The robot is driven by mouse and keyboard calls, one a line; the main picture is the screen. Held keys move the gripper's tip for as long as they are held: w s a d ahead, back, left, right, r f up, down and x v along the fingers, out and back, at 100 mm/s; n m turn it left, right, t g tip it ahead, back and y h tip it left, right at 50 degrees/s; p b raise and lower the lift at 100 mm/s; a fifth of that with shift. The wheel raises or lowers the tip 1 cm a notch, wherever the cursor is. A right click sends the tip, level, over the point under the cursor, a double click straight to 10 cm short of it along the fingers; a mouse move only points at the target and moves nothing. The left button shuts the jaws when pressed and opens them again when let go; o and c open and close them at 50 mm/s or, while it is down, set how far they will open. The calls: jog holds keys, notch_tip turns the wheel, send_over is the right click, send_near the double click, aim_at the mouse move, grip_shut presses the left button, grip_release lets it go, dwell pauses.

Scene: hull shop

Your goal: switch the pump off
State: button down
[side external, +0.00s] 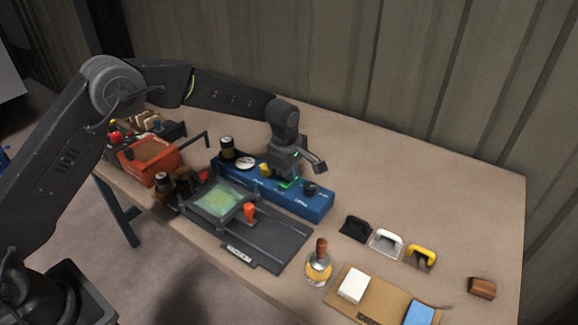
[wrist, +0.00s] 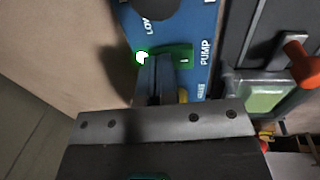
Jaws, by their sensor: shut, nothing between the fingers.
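The blue control panel (side external: 315,204) lies along the middle of the table. Its green pump switch (side external: 288,184) is partly hidden by my gripper in the side view. In the wrist view the green switch (wrist: 184,54) sits beside the PUMP lettering, with a bar mark at its right end and a bright white spot at its left end. My gripper (wrist: 155,63) is shut and empty, its fingertips over the middle of the switch. I cannot tell whether they touch it.
A black knob (side external: 310,188) stands right of the switch, a yellow part (side external: 265,169) and a white gauge (side external: 245,163) left of it. A dark fixture (side external: 270,243) with a green plate lies in front. Coloured handles (side external: 421,256) lie at right. The back right table is clear.

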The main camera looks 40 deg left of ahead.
jog(key=shift+w+f, duration=0.1)
jog(key=shift+f, duration=0.2)
dwell(0.4)
jog(key=shift+s+r, duration=0.1)
jog(key=shift+s, duration=0.75)
jog(key=shift+r, duration=0.1)
notch_tip(320, 180, up, 14)
jog(key=s, duration=0.2)
